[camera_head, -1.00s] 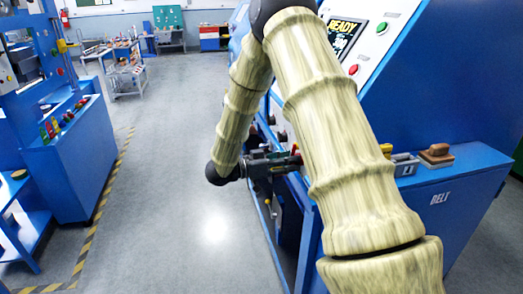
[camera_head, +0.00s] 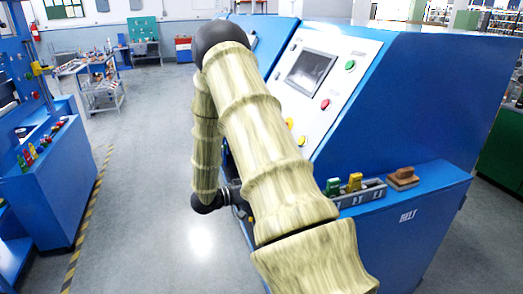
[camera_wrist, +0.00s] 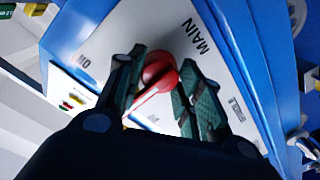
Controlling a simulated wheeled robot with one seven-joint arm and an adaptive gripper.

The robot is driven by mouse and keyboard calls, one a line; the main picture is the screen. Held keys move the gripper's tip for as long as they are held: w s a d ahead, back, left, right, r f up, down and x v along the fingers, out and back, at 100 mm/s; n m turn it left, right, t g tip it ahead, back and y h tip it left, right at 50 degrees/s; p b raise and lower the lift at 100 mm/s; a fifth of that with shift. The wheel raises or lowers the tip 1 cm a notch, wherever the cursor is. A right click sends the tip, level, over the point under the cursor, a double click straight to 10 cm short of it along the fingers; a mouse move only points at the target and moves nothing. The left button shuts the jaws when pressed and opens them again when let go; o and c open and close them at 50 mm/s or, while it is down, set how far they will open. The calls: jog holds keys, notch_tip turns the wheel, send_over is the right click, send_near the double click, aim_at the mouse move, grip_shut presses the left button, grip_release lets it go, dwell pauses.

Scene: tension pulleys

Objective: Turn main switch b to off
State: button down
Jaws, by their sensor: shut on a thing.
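The main switch (camera_wrist: 160,70) is a red rotary handle on a white plate (camera_wrist: 105,35) in the wrist view. The plate reads "MAIN", with "ON" at its left and a small blurred mark at its right. No letter b is readable. My gripper (camera_wrist: 163,88) has one dark green finger on each side of the red handle and is shut on it. The handle slants toward the lower left of the picture. In the head view my arm hides the switch and most of my gripper.
A blue machine holds a control panel with a dark screen (camera_head: 310,70), a green button (camera_head: 350,65) and a red button (camera_head: 325,103). A grey holder (camera_head: 362,194) with green and yellow pieces and a brown block (camera_head: 402,178) lie on its ledge. The aisle floor (camera_head: 140,190) is clear.

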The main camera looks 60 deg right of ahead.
dwell(0.3)
jog(key=c, duration=0.9)
grip_release()
jog(key=shift+c, duration=0.2)
jog(key=v, duration=1.2)
jog(key=shift+f, duration=0.1)
jog(key=shift+c, duration=0.3)
